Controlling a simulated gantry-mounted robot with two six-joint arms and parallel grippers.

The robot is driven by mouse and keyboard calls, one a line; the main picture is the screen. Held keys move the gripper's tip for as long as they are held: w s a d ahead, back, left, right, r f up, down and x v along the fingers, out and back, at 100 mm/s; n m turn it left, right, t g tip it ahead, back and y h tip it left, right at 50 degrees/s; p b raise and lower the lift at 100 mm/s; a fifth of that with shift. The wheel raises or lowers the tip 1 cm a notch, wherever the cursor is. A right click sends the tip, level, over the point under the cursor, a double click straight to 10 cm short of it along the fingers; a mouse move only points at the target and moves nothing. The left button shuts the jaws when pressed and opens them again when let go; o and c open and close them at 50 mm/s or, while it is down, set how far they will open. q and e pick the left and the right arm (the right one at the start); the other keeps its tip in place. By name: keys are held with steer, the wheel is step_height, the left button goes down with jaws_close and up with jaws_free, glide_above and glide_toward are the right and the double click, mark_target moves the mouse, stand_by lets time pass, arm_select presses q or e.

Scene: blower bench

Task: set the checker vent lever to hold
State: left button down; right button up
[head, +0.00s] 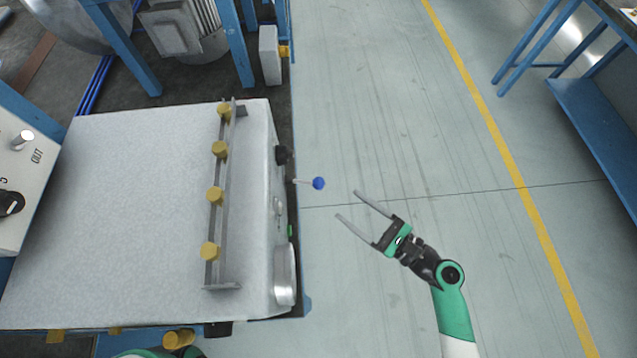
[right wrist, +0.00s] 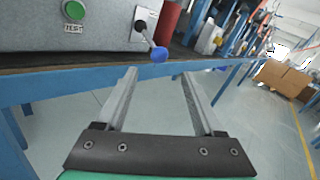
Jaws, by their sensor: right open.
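The vent lever, a thin metal rod with a blue ball knob (head: 318,183), sticks out from the right side of the grey checker box (head: 130,200). In the right wrist view the knob (right wrist: 159,54) hangs below a small light plate (right wrist: 144,24) on the box's face; the plate's markings are too small to read. My right gripper (head: 348,204) is open and empty, to the right of the knob and apart from it. In the right wrist view the knob lies beyond the fingertips (right wrist: 160,72), roughly between them. My left gripper does not show.
A green button (right wrist: 74,10) above a "TEST" label is on the box's face. A rail with several yellow knobs (head: 214,195) runs along the box's top. A blue bench edge (right wrist: 90,80) lies below the box. The floor (head: 400,120) to the right is clear.

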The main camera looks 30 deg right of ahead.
mark_target(324, 187)
steer(key=b+x, duration=0.2)
steer(key=x, duration=0.9)
steer(key=shift+r, duration=0.1)
steer(key=shift+s, duration=0.1)
jaws_close()
steer(key=shift+r, duration=0.1)
stand_by(0.7)
